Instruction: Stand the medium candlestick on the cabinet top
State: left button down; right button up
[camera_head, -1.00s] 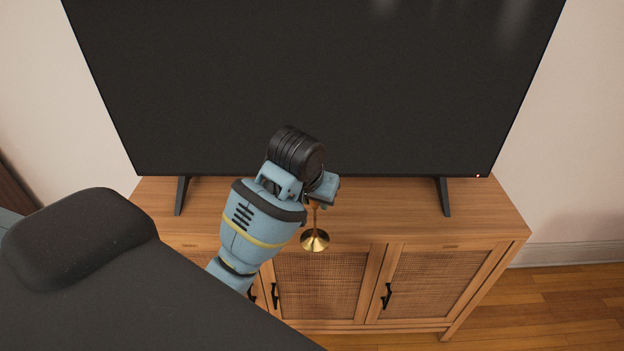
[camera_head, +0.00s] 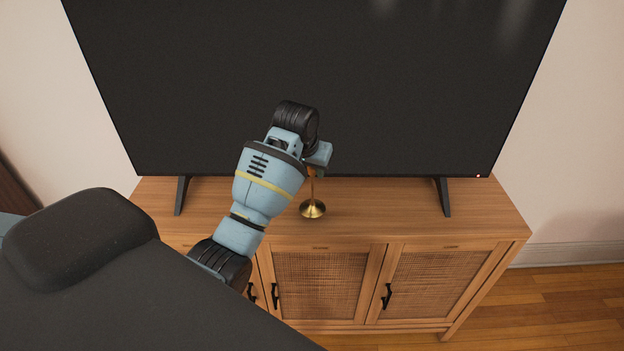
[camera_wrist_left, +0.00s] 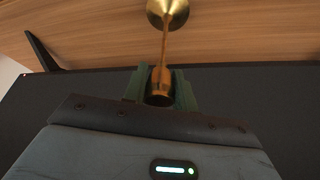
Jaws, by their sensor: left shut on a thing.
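The medium candlestick (camera_head: 313,208) is brass, with a thin stem and a round flared base. My left gripper (camera_head: 316,168) is shut on its upper end and holds it upright, base down. In the head view the base appears over the front part of the cabinet top (camera_head: 380,220); I cannot tell whether it touches the wood. In the left wrist view the candlestick's cup (camera_wrist_left: 160,88) sits between the green fingers (camera_wrist_left: 160,90), and its base shows against the wood. The gripper hides the candlestick's top in the head view. My right gripper is not in view.
A large black television (camera_head: 320,80) stands along the back of the cabinet on two dark feet, the right foot (camera_head: 443,197) and the left foot (camera_head: 181,195). My gripper is close in front of the screen. The wood right of the candlestick is clear.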

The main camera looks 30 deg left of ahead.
aim_at(312, 179)
pick_arm(q)
jog(key=shift+f, duration=1.75)
jog(key=c, duration=1.1)
grip_release()
jog(key=shift+f, duration=0.15)
jog(key=shift+v, duration=6.25)
